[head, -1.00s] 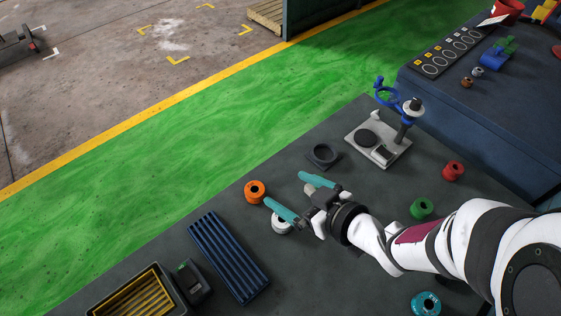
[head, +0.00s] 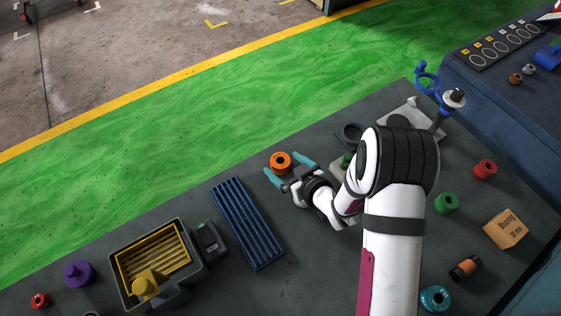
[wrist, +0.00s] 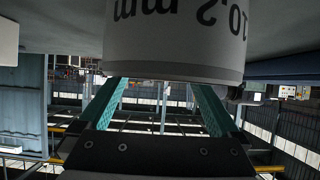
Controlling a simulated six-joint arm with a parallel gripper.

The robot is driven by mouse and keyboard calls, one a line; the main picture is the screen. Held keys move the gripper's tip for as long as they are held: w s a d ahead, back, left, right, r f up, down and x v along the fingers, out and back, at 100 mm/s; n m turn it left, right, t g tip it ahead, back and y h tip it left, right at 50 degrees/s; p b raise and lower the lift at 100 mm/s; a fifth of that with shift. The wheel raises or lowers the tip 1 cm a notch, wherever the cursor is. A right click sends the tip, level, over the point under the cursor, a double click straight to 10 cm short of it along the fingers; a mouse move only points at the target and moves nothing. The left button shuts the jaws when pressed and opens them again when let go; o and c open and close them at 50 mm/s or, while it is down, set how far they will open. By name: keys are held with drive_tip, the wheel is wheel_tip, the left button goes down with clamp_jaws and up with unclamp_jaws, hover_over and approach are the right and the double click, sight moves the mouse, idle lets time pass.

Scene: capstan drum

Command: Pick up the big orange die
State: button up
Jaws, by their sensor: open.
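The big orange die (head: 280,158), a round ring with a dark hole, stands on the grey table near its far edge in the head view. My gripper (head: 283,167) is open, and its two teal fingers show on either side of the die, which appears between or just beyond the fingertips. I cannot tell whether they touch it. In the wrist view, a grey cylinder marked in mm (wrist: 175,45) fills the top middle and covers the ends of my open fingers (wrist: 162,90).
A blue ribbed tray (head: 247,222) and a yellow-lined bin (head: 122,285) lie left of my gripper. Green (head: 446,203), red (head: 485,169) and teal (head: 435,298) dies stand beyond my arm.

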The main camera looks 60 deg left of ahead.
drive_tip(key=x, duration=0.3)
drive_tip(key=shift+d+r, duration=0.1)
clamp_jaws()
idle(0.4)
